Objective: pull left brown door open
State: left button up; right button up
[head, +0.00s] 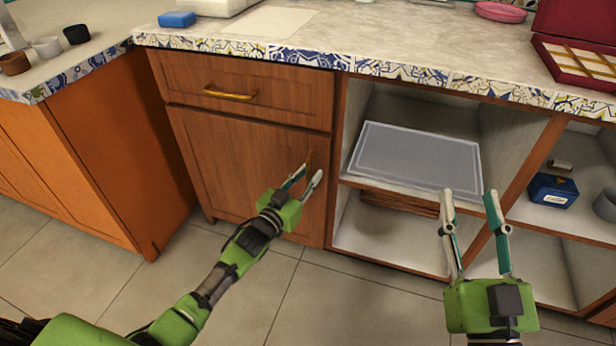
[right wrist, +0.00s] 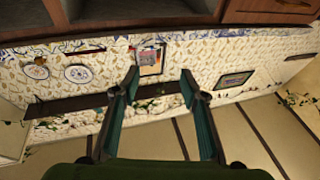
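The brown door (head: 230,165) is a wooden panel below a drawer, at the left of the open shelves in the head view. It looks shut. Its thin gold handle (head: 308,160) is upright near the door's right edge. My left gripper (head: 306,177) is at the handle's lower part, with its fingers apart on either side of it in the picture. Whether the fingers touch the handle I cannot tell. My right gripper (head: 468,196) is open and empty in front of the open shelves; its spread fingers also show in the right wrist view (right wrist: 160,80).
The drawer (head: 250,88) above the door has a horizontal gold handle (head: 230,94). The open shelves hold a grey board (head: 415,158) and a blue box (head: 553,190). An orange cabinet (head: 115,140) stands at the left. The tiled floor (head: 290,290) before the door is clear besides my arm.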

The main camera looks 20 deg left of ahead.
pick_arm(q)
grip_shut()
jog(key=shift+s, duration=0.1)
